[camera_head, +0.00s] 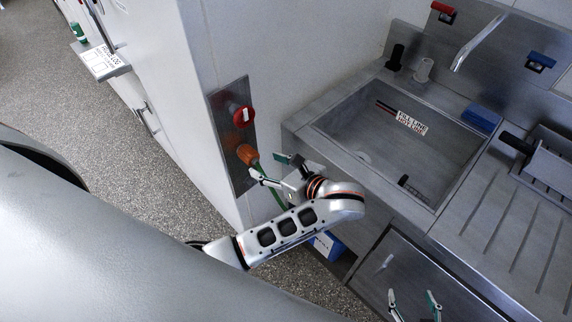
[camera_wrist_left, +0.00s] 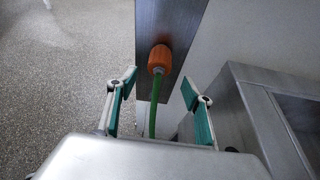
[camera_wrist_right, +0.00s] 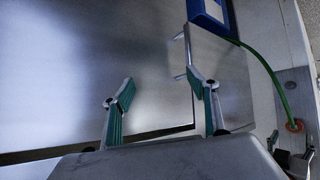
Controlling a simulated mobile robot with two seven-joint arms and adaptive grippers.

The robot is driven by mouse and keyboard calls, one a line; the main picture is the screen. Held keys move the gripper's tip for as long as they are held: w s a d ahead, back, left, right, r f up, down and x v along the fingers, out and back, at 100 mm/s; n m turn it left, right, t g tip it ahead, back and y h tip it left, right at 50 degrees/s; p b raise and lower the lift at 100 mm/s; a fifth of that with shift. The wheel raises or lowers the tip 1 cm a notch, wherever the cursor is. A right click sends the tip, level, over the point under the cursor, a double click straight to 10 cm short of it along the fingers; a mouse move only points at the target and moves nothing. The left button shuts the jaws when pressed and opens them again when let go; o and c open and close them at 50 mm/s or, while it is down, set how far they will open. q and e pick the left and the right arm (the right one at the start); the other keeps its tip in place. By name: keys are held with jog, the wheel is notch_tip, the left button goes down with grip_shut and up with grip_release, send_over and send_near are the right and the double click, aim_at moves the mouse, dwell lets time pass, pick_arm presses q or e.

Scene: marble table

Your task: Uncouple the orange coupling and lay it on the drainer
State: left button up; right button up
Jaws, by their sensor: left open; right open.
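The orange coupling (camera_head: 247,154) sits on the steel wall plate (camera_head: 217,108), below a red round knob (camera_head: 243,116). A green hose (camera_head: 280,198) hangs from it. In the left wrist view the coupling (camera_wrist_left: 160,58) is ahead, between and beyond the open fingers, with the green hose (camera_wrist_left: 154,108) below it. My left gripper (camera_head: 270,169) is open and empty, just right of the coupling. My right gripper (camera_head: 415,305) is open and empty, low in front of the steel cabinet. The ribbed drainer (camera_head: 503,233) is right of the sink.
The sink basin (camera_head: 350,125) has a fill-line label inside. A tap (camera_head: 478,42), a blue block (camera_head: 482,118) and a dark-handled scraper-like item (camera_head: 545,160) are around it. A blue box (camera_head: 324,246) stands below the sink. The drainer's front area is clear.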

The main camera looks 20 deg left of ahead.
aim_at(254, 159)
pick_arm(q)
jog(key=x, duration=0.8)
jog(key=shift+s+a+r, duration=0.1)
jog(key=shift+r, duration=0.1)
jog(key=c, duration=1.3)
jog(key=shift+s+d, duration=0.25)
jog(key=shift+d, duration=0.35)
jog(key=shift+s+d, duration=0.2)
jog(key=shift+d, duration=0.4)
jog(key=shift+s+d, duration=0.25)
jog(key=shift+d, duration=0.35)
jog(key=shift+s+d, duration=0.25)
jog(key=shift+d, duration=0.35)
jog(key=shift+s+d, duration=0.25)
jog(key=shift+d, duration=0.4)
jog(key=shift+s+d, duration=0.3)
jog(key=shift+d, duration=0.3)
